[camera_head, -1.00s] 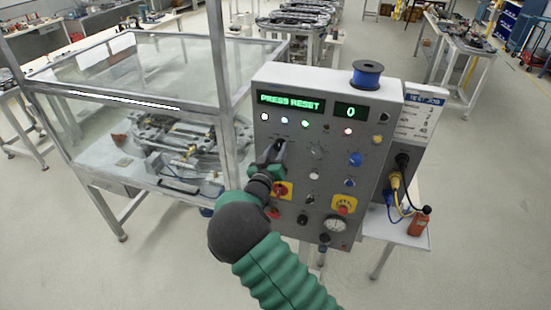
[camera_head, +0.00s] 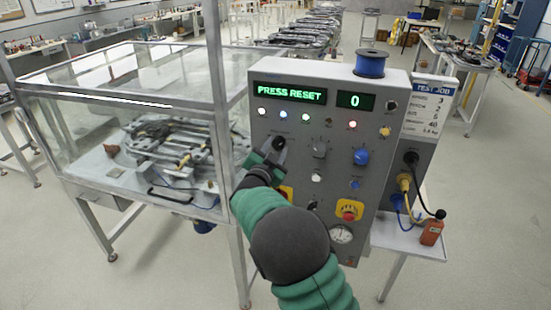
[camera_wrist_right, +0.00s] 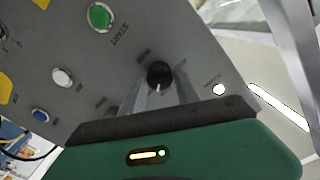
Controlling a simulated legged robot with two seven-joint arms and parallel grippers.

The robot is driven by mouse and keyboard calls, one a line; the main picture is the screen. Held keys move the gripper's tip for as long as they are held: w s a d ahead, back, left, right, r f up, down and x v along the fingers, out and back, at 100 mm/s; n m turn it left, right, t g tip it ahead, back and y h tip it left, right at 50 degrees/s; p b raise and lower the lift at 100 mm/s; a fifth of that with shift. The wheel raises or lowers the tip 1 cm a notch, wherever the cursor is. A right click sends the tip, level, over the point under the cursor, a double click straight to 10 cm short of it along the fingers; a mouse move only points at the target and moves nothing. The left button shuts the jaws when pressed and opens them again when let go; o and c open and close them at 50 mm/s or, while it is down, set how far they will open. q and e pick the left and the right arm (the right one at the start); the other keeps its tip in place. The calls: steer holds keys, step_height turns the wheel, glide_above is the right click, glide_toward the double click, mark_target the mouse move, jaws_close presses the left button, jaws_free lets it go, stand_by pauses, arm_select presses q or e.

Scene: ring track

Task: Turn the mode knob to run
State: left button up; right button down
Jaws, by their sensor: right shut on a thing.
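The grey control panel (camera_head: 322,180) stands upright in the middle of the head view. A small black knob (camera_head: 279,142) is at its upper left, below the row of lamps. My right gripper (camera_head: 271,150) is at this knob. In the wrist view the black knob (camera_wrist_right: 160,73) sits between the two grey fingers of the right gripper (camera_wrist_right: 161,92), which are shut on it. Its white pointer mark points toward the gripper. The labels around it are too blurred to read. My left gripper is not in view.
The green display (camera_head: 290,93) reads PRESS RESET and the counter (camera_head: 355,100) reads 0. A blue spool (camera_head: 370,63) stands on top. A clear-walled enclosure (camera_head: 150,150) is on the left.

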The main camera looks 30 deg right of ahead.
steer(key=shift+a+f+m+b, duration=0.1)
steer(key=shift+f+m+b, duration=0.35)
steer(key=shift+m+b, duration=0.65)
steer(key=shift+r, duration=0.1)
steer(key=shift+m, duration=0.3)
steer(key=shift+r, duration=0.1)
